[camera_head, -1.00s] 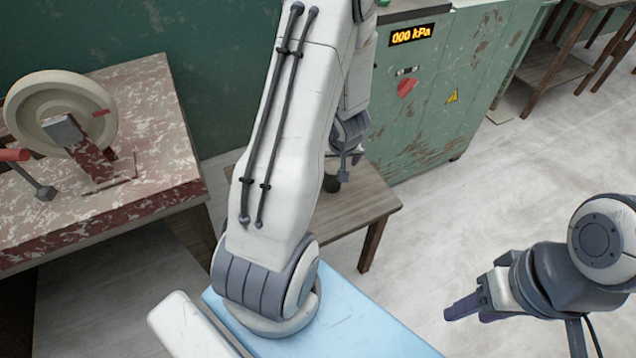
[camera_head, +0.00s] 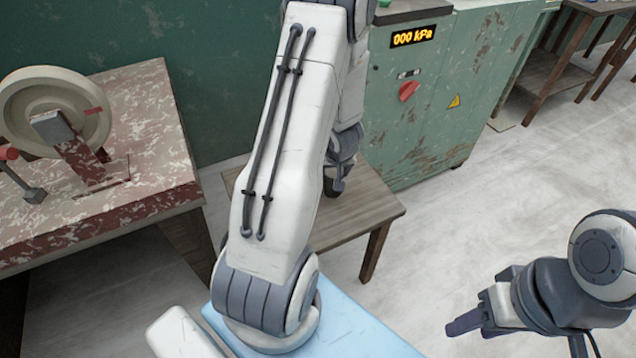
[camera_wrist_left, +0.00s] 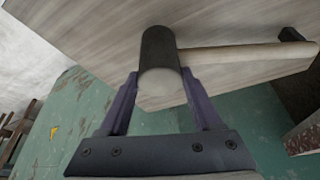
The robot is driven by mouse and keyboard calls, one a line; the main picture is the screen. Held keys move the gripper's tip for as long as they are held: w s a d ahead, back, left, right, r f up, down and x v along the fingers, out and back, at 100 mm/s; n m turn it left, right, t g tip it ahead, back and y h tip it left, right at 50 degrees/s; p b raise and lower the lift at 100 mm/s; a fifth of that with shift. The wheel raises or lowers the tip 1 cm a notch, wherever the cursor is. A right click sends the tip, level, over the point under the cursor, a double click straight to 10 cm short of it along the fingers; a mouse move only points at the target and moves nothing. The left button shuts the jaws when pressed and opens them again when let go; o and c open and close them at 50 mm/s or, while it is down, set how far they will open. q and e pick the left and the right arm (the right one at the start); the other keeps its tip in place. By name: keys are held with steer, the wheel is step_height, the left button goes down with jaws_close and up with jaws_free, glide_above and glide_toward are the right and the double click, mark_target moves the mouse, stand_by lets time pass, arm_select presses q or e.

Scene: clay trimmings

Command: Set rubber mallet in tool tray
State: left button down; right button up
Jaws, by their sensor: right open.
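The rubber mallet has a dark cylindrical head (camera_wrist_left: 158,50) with a pale end and a light wooden handle (camera_wrist_left: 235,54) pointing right in the left wrist view. My left gripper (camera_wrist_left: 160,74) has one finger on each side of the head, close against it. In the head view my left gripper (camera_head: 341,172) is low over the small wooden table (camera_head: 362,212), partly behind my own arm. A dark bit of the mallet (camera_head: 333,187) shows there. Whether the mallet touches the table is unclear. My right gripper (camera_head: 468,310) is open and empty at the lower right. I cannot make out a tool tray.
A green cabinet (camera_head: 425,110) with a pressure display stands behind the small table. A worn red-and-white bench (camera_head: 140,125) with a wheel (camera_head: 52,115) is at the left. A light blue surface (camera_head: 350,330) is in front. Open floor (camera_head: 480,220) lies to the right.

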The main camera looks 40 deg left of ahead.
arm_select(q)
steer(key=shift+r, duration=0.15)
steer(key=shift+r+p, duration=0.6)
steer(key=shift+p, duration=0.1)
step_height(320, 180, up, 4)
steer(key=p, duration=0.3)
steer(key=shift+f, duration=0.15)
steer(key=d+r+m+t+h+p, duration=0.1)
steer(key=d+r+m+h+p, duration=0.2)
steer(key=d+r+m+p, duration=0.6)
steer(key=d+r+p, duration=0.6)
steer(key=d+r, duration=0.2)
steer(key=d, duration=0.1)
steer(key=shift+w+d, duration=0.1)
